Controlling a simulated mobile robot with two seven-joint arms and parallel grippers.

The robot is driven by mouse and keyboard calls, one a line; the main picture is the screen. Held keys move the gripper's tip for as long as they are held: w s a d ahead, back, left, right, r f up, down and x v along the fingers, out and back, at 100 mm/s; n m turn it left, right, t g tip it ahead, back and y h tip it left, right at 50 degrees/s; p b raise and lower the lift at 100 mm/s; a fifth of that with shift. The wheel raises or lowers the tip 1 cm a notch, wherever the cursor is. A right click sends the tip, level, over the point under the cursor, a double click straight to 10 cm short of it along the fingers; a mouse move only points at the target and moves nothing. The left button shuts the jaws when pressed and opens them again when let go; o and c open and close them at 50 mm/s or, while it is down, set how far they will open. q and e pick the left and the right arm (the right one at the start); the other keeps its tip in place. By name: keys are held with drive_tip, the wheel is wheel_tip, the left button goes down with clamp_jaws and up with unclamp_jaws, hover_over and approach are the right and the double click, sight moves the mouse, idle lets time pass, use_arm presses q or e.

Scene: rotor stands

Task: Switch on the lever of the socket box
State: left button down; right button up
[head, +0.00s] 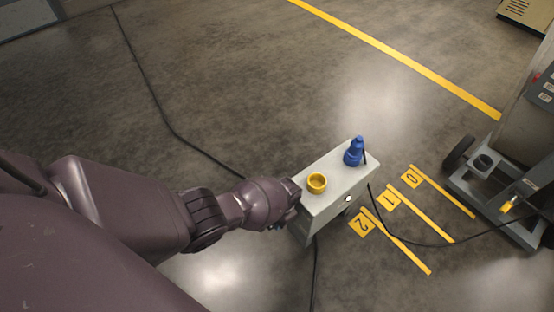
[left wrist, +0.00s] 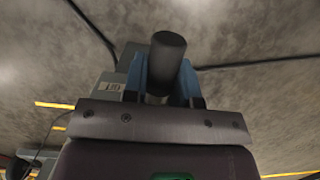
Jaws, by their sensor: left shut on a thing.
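The pale socket box (head: 320,205) stands in the centre of the head view. A yellow ring socket (head: 317,182) and a blue plug (head: 354,152) are on its top. My left gripper (head: 283,222) is at the box's left end and partly hidden by my own wrist. In the left wrist view, the blue fingers of the left gripper (left wrist: 166,82) are shut on either side of the dark cylindrical lever handle (left wrist: 168,52). A small plate with a label (left wrist: 112,87) is beside it. The lever's pivot is hidden. My right gripper is out of view.
A grey wheeled cart (head: 510,185) stands at the right, with a cable running from it toward the box. Yellow floor strips marked 0, 1 and 2 (head: 390,200) lie between them. Another black cable (head: 160,110) crosses the floor behind.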

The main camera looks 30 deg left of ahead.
use_arm(q)
drive_tip(key=c, duration=0.9)
unclamp_jaws()
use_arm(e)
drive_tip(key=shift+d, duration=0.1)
use_arm(q)
drive_tip(key=p+v, duration=0.1)
drive_tip(key=v, duration=0.1)
drive_tip(key=p+v, duration=0.1)
drive_tip(key=v, duration=0.1)
drive_tip(key=shift+w+r, duration=0.15)
drive_tip(key=shift+w, duration=0.15)
drive_tip(key=p+v, duration=0.2)
drive_tip(key=v, duration=0.3)
drive_tip(key=shift+s+r, duration=0.1)
drive_tip(key=shift+r, duration=0.15)
drive_tip(key=shift+d+r+p, duration=0.1)
drive_tip(key=shift+r+p, duration=0.3)
drive_tip(key=shift+r, duration=0.1)
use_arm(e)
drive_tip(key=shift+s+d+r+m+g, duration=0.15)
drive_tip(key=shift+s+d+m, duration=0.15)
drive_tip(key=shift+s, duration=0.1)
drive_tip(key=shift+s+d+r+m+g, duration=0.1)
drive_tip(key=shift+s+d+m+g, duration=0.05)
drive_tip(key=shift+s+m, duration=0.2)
use_arm(q)
drive_tip(key=shift+f, duration=0.1)
